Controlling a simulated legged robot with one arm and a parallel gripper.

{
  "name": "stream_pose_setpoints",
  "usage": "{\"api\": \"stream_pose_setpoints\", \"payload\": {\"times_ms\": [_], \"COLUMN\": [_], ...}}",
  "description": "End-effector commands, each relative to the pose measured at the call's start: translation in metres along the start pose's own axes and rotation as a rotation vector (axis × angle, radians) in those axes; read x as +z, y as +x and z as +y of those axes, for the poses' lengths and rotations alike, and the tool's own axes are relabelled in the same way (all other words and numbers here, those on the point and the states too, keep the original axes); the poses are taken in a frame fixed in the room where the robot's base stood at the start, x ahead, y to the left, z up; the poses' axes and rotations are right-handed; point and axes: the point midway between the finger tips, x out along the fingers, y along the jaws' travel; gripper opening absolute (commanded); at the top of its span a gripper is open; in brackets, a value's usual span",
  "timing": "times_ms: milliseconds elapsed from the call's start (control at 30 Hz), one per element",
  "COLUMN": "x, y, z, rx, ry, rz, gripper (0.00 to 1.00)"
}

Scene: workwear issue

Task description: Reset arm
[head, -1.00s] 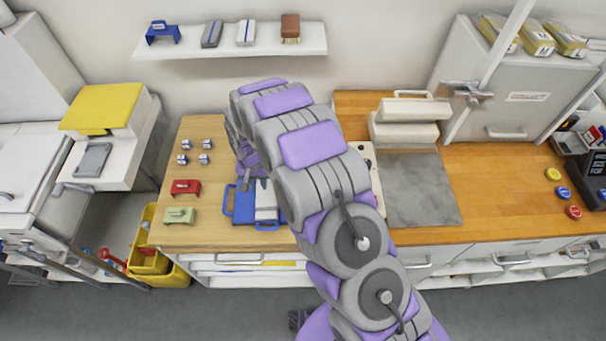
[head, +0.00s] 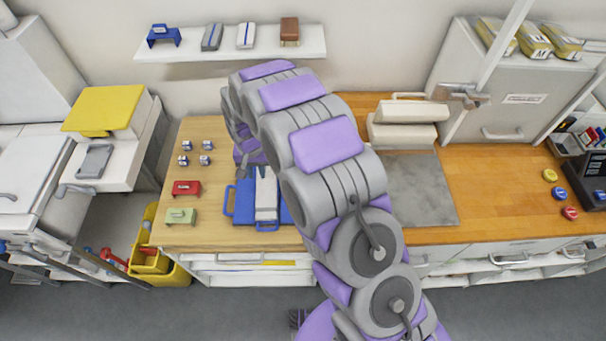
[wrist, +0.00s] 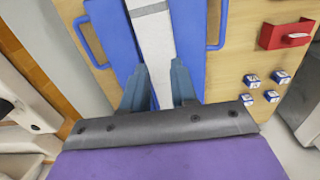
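My arm arches across the head view, its purple and grey links hiding part of the counter. My gripper shows in the wrist view (wrist: 160,80), with its two blue-grey fingers apart and nothing visibly gripped between them. It hangs over a blue tray with handles (head: 243,202), which also shows in the wrist view (wrist: 188,40). A long white and grey item (head: 266,196) lies on the tray; in the wrist view it (wrist: 153,35) runs between and beyond the fingers. In the head view the fingertips are hard to make out behind the arm.
A red box (head: 186,188), a green box (head: 181,216) and several small white-blue blocks (head: 206,146) sit left of the tray. A grey mat (head: 415,190) and a cream press-like device (head: 405,125) are right of my arm. A wall shelf (head: 230,43) stands behind.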

Motion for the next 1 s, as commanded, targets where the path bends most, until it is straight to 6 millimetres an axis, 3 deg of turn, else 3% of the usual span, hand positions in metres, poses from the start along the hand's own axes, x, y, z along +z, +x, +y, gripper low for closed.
{"api": "stream_pose_setpoints", "payload": {"times_ms": [133, 667, 833, 1000], "x": [0.0, 0.0, 0.007, 0.028], "y": [-0.01, -0.01, -0.032, -0.071], "z": [0.001, 0.0, 0.02, 0.061], "rx": [-0.001, 0.002, -0.001, 0.0], "ry": [0.001, 0.001, 0.001, -0.003], "rz": [0.001, 0.0, -0.005, -0.02], "gripper": [0.28, 0.28, 0.28, 0.28]}}
